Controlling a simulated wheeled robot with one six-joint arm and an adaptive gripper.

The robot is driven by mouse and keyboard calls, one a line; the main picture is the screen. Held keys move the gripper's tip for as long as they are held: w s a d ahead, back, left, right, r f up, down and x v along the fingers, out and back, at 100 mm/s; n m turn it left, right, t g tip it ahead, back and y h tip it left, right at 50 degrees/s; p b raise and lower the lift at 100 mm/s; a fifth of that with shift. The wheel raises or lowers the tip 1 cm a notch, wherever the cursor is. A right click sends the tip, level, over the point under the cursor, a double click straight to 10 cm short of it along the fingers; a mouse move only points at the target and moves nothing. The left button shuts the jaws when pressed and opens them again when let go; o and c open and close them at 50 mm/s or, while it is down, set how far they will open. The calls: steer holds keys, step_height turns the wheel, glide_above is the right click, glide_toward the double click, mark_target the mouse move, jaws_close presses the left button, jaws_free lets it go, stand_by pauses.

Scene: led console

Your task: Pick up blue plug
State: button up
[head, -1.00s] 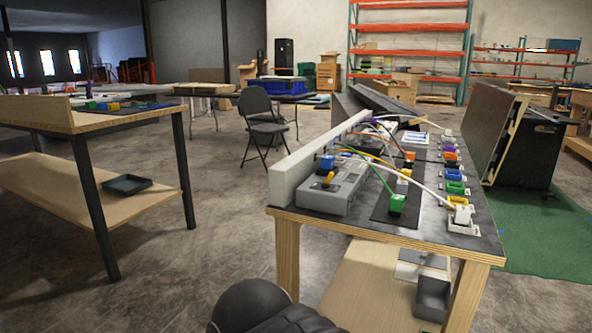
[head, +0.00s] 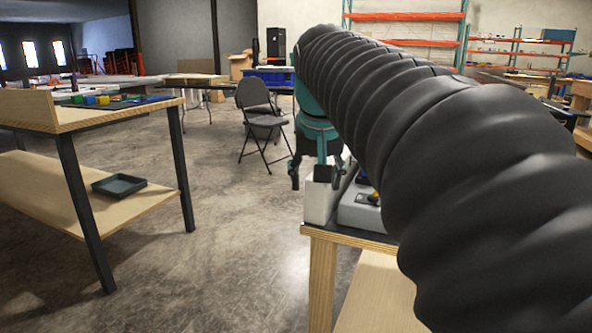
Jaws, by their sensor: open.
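My gripper (head: 316,181) is open, with its two dark fingers pointing down and empty, seen in front of the left end of the console bench (head: 345,238). A small blue piece (head: 362,179), likely the blue plug, shows on the grey box (head: 362,212) just right of my gripper, beside a yellow part (head: 373,198). Most of it is hidden behind my arm. My black ribbed arm covers the rest of the console, its other plugs and its cables. I cannot tell the exact gap between my fingers and the blue piece.
A white raised rail (head: 320,200) runs along the bench's left edge, close to my gripper. A second wooden table (head: 110,118) with coloured blocks and a lower shelf holding a dark tray (head: 119,185) stands at left. A folding chair (head: 258,115) stands behind. The floor between is clear.

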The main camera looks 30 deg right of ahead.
steer(key=w+d+r+m+g+h, duration=0.1)
steer(key=w+d+r+m, duration=0.15)
steer(key=d+r, duration=0.4)
steer(key=w+d+r+m+g, duration=0.1)
steer(key=w+d+r+m, duration=0.15)
steer(key=d, duration=0.65)
steer(key=b+x, duration=0.4)
steer(key=x, duration=0.9)
steer(key=shift+w+f+b, duration=0.1)
steer(key=shift+b, duration=0.2)
steer(key=shift+a+t, duration=0.1)
steer(key=shift+t, duration=0.2)
jaws_close()
